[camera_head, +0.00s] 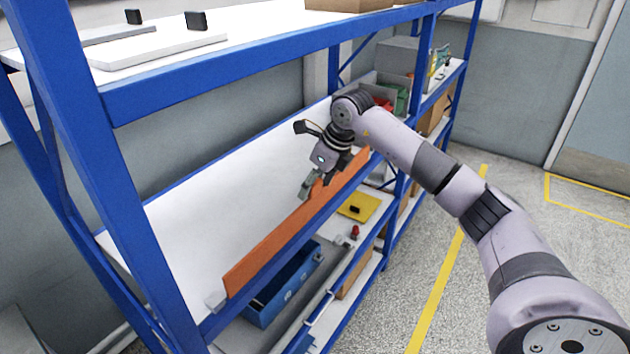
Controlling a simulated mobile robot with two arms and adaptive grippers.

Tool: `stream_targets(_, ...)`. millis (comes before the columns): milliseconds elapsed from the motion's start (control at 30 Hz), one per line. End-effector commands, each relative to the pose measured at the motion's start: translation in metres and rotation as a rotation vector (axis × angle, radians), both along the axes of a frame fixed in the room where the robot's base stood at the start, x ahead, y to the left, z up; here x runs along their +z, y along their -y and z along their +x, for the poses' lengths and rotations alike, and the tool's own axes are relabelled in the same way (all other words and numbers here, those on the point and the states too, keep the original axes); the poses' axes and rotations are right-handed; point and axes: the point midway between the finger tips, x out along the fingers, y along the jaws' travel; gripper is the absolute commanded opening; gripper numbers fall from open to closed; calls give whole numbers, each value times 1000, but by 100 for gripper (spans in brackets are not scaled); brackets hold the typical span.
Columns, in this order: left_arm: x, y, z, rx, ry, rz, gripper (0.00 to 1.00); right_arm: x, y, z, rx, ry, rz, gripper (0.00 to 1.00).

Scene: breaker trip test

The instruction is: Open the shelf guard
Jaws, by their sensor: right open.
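The shelf guard (285,232) is a long orange board standing upright along the front edge of the white middle shelf (190,230) of a blue rack. A small light-grey bracket (216,301) sits at its near end. My right gripper (316,184) is open and points down at the far part of the guard, close to its top edge. The picture does not show clearly whether the fingers touch the guard. My left gripper is not in view.
Blue rack posts (92,150) and an upper shelf beam (250,62) frame the middle shelf. Below are a blue bin (285,285) and a yellow item (359,206). Boxes fill the rack's far section. The floor at right (510,215) is clear, with yellow lines.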

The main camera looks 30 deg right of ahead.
Motion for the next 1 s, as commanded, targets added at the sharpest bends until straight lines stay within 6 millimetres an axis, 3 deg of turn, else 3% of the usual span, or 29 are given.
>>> stream_targets(133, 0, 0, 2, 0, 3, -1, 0, 0, 0, 0, 0, 0, 0, 62)
stream_targets(1000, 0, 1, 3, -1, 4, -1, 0, 0, 0, 0, -1, 0, 0, 4)
